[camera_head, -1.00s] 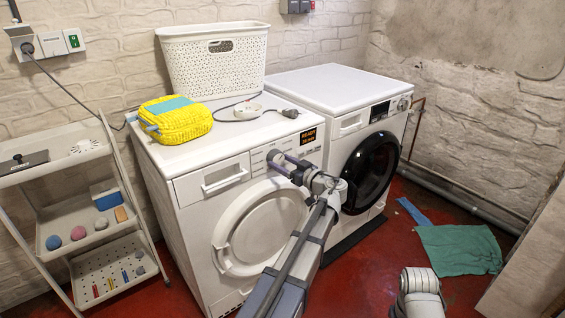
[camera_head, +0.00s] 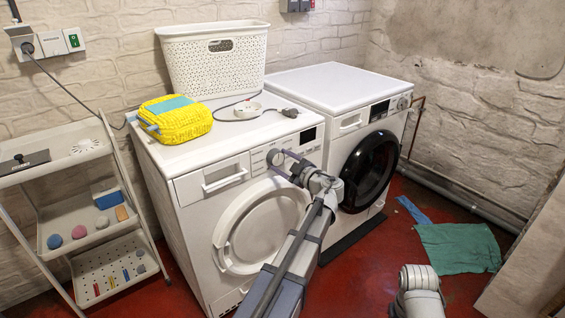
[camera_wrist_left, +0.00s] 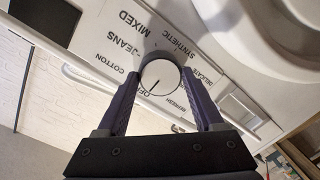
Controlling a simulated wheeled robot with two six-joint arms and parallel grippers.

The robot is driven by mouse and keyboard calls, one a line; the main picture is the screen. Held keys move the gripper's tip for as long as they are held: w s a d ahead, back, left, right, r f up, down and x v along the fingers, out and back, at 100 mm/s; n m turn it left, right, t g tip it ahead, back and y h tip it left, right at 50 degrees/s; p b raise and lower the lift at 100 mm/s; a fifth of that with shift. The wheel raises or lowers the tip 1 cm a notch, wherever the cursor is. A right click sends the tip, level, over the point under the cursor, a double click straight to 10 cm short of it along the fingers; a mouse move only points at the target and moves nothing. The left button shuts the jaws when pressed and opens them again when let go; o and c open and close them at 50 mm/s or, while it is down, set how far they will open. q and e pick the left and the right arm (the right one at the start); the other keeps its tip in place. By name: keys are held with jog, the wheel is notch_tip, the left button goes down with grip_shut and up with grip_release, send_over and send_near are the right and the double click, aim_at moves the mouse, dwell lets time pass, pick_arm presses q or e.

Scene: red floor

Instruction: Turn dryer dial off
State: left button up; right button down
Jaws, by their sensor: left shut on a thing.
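The dryer (camera_head: 180,160) is the left white machine, its control panel facing me. Its round dial (camera_head: 275,157) sits on that panel; in the wrist view the dial (camera_wrist_left: 160,76) is a pale disc with a dark pointer line aimed at the OFF label. My left gripper (camera_head: 280,164) is shut on the dial, with one purple finger on each side in the wrist view (camera_wrist_left: 160,95). The dryer's display (camera_head: 308,136) is dark. Part of my right arm shows at the lower right, but its gripper is out of view.
A second white machine (camera_head: 335,90) with a dark round door stands to the right. On the dryer are a white basket (camera_head: 215,60), a yellow bag (camera_head: 178,125) and a power strip (camera_head: 248,110). A shelf cart (camera_head: 75,205) stands left; a green cloth (camera_head: 458,248) lies on the floor.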

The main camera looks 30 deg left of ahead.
pick_arm(q)
jog(key=shift+n, duration=0.3)
dwell(0.4)
jog(key=o, duration=1.4)
jog(key=shift+p+v, duration=0.35)
jog(key=shift+v, duration=3.5)
jog(key=shift+s, duration=0.1)
